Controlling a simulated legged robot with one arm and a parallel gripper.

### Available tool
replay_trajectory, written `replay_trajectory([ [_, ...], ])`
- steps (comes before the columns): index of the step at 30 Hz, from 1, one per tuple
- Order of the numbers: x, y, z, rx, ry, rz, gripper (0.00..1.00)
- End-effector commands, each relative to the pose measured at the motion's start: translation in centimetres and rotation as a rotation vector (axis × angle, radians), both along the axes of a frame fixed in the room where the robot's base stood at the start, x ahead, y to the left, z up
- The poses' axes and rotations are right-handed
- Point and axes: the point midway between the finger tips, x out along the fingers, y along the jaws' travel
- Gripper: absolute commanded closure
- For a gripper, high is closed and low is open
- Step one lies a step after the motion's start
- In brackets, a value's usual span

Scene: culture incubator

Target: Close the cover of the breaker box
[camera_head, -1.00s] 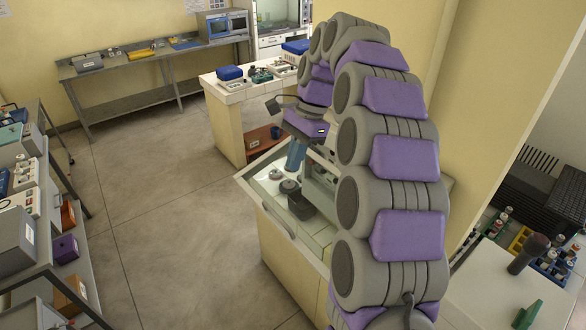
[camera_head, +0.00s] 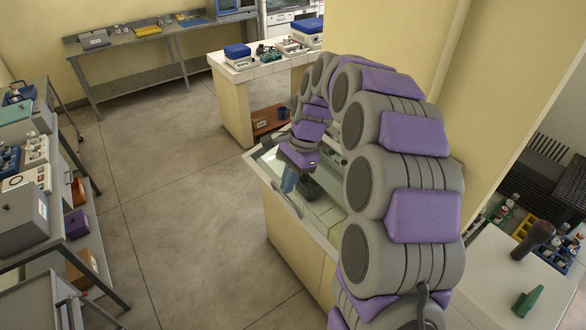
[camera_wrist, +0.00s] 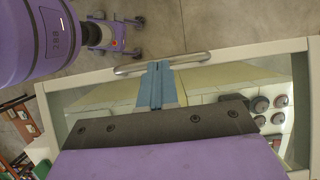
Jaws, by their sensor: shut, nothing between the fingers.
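My gripper (camera_head: 289,180) is low over the left edge of a white-framed unit with a glass top (camera_head: 262,160). Its blue fingers are closed together with nothing between them. In the wrist view, the fingers (camera_wrist: 156,88) point toward a metal bar handle (camera_wrist: 190,58) on the white frame (camera_wrist: 230,58); the tips look very near the handle, but I cannot tell whether they touch it. The handle also shows in the head view (camera_head: 287,200). I cannot clearly identify a breaker box or its cover. My arm and gripper hide part of the unit.
A yellow wall corner (camera_head: 385,45) stands behind my arm. A counter with instruments (camera_head: 245,65) is beyond the unit. A shelf with boxes (camera_head: 45,230) stands at the left. The floor (camera_head: 190,210) between them is clear. Round dark-topped items (camera_wrist: 270,105) show through the glass.

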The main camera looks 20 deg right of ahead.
Motion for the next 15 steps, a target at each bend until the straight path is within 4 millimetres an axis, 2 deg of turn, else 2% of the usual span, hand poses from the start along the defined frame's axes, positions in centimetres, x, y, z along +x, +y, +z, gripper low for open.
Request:
replay_trajectory([
  [15,-0.08,0.14,-0.63,-0.002,-0.001,0.000,1.00],
])
